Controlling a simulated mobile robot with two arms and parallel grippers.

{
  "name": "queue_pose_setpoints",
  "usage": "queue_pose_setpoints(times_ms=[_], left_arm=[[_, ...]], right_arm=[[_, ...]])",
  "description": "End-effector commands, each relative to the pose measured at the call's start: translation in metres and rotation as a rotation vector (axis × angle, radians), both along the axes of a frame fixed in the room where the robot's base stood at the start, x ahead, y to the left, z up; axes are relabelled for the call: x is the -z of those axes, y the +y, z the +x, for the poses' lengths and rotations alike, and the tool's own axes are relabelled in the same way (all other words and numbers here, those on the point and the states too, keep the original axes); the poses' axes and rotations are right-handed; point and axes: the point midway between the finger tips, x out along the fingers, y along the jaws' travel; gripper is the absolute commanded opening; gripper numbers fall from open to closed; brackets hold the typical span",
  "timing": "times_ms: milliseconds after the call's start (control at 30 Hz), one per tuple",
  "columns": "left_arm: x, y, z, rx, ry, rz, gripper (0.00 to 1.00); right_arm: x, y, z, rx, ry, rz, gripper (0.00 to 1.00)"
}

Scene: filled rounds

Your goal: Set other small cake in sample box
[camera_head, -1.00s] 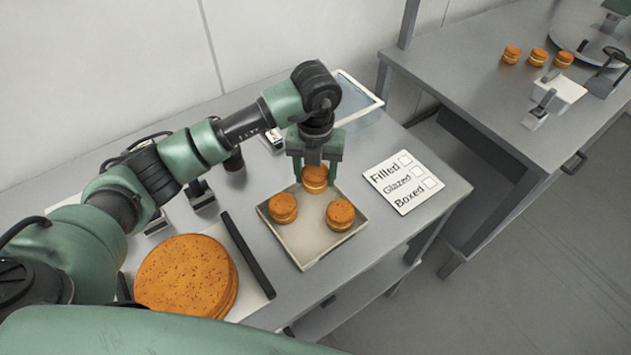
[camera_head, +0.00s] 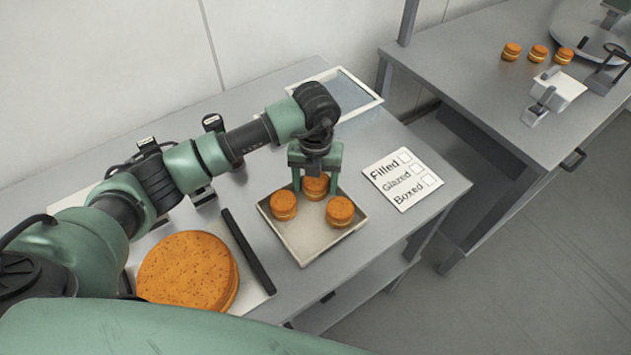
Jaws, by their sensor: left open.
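A square tray (camera_head: 304,245) on the near table holds three small filled cakes: a back cake (camera_head: 315,187), a left cake (camera_head: 284,205) and a right cake (camera_head: 340,211). My left gripper (camera_head: 315,182) points down over the back of the tray, its open fingers on either side of the back cake. I cannot tell whether the fingers touch it. A pale rectangular box or tray with a bluish inside (camera_head: 352,91) stands at the back of the table; I cannot tell whether it is the sample box. My right gripper is not in view.
A large round cake (camera_head: 187,270) lies on a white board at the front left, with a dark bar (camera_head: 248,252) beside it. A checklist card (camera_head: 402,180) lies right of the tray. Several more items, including three small cakes (camera_head: 538,53), stand on the other table.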

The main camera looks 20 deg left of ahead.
Motion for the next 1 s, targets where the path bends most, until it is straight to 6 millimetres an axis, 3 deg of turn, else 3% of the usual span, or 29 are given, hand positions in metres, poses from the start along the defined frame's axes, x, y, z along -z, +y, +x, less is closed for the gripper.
queue_pose_setpoints(times_ms=[100,233,700,1000], left_arm=[[-0.005,0.000,0.000,0.000,0.000,0.000,0.65],[-0.017,0.000,0.001,0.001,-0.004,-0.002,0.65],[-0.109,0.000,0.001,0.001,-0.004,0.000,0.65],[-0.123,0.000,0.000,0.000,0.000,0.000,0.65]], right_arm=[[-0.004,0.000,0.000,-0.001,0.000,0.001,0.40],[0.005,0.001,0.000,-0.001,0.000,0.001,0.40],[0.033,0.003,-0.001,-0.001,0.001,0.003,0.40],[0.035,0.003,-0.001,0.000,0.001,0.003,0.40]])
